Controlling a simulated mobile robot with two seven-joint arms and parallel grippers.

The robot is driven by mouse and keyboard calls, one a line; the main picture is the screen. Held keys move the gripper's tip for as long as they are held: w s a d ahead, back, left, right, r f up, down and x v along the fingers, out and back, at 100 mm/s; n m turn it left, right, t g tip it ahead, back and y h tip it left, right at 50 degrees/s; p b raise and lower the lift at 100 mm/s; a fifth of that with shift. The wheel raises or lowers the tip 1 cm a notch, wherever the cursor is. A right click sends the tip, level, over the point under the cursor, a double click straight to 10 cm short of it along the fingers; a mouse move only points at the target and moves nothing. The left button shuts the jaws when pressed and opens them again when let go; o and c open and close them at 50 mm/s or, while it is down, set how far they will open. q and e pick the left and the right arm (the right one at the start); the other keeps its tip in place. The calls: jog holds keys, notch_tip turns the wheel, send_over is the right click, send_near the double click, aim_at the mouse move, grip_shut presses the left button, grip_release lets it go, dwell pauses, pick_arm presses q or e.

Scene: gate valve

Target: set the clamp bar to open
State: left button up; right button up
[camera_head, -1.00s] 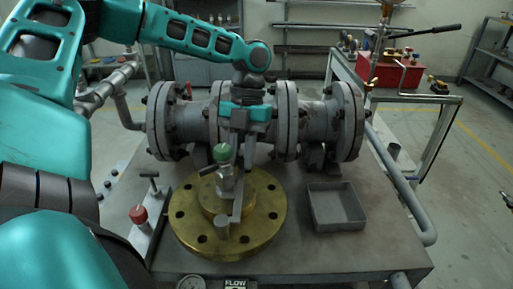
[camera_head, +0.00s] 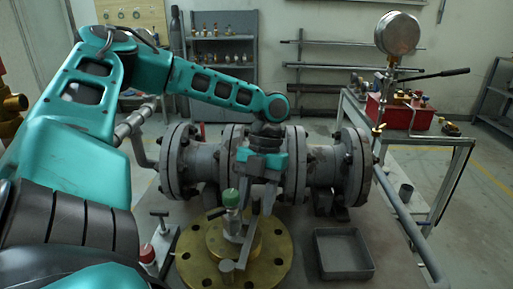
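A round brass flange (camera_head: 197,268) with bolt holes lies on the grey bench in the lower middle. A fitting with a green cap (camera_head: 231,198) stands on its raised centre. A slim grey bar, which looks like the clamp bar (camera_head: 246,245), runs down beside the fitting towards a short grey post (camera_head: 227,270). My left gripper (camera_head: 258,200) points down over the flange, right beside the fitting and at the bar's upper end. Its fingers blend with the grey bar, so I cannot tell whether they hold it. My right gripper is not in view.
A large grey flanged pipe (camera_head: 322,165) lies across the bench behind the flange. A shallow grey tray (camera_head: 343,275) sits to the right. A red-topped fitting (camera_head: 148,254) and a T-handle (camera_head: 160,215) stand at the left. A gauge (camera_head: 397,33) rises at the back right.

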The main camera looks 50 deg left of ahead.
pick_arm(q)
jog(key=p+v, duration=0.1)
jog(key=v, duration=1.2)
